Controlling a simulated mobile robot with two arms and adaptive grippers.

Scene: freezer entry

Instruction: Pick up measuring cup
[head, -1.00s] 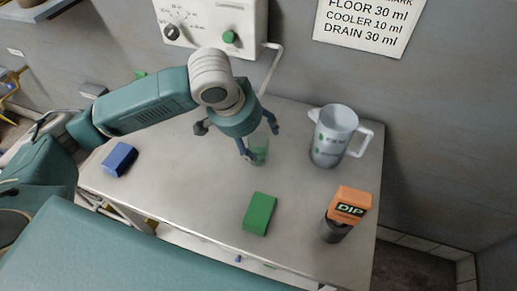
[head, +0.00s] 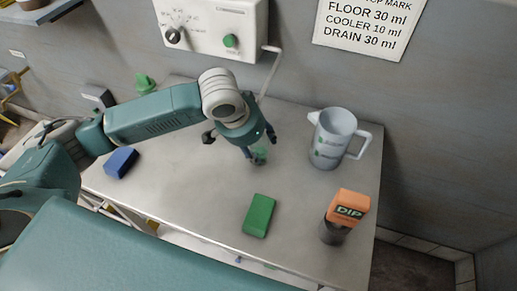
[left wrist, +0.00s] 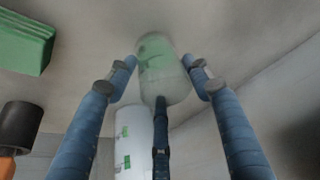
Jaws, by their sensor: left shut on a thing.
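The measuring cup (head: 260,158) is a small, clear cup with green on it, near the middle of the steel table. My left gripper (head: 256,150) is above it and shut on it, its fingers pointing down around the cup. In the left wrist view the clear cup (left wrist: 162,75) is between the blue-grey fingers (left wrist: 160,85). The head view does not show clearly whether its base touches the table. My right gripper is not in view.
A larger jug (head: 330,140) with a handle stands right of the gripper. A green block (head: 259,215), a blue block (head: 121,161) and an orange DIP tag (head: 349,206) on a dark cylinder are on the table (head: 190,205). A wall control box (head: 210,25) is behind.

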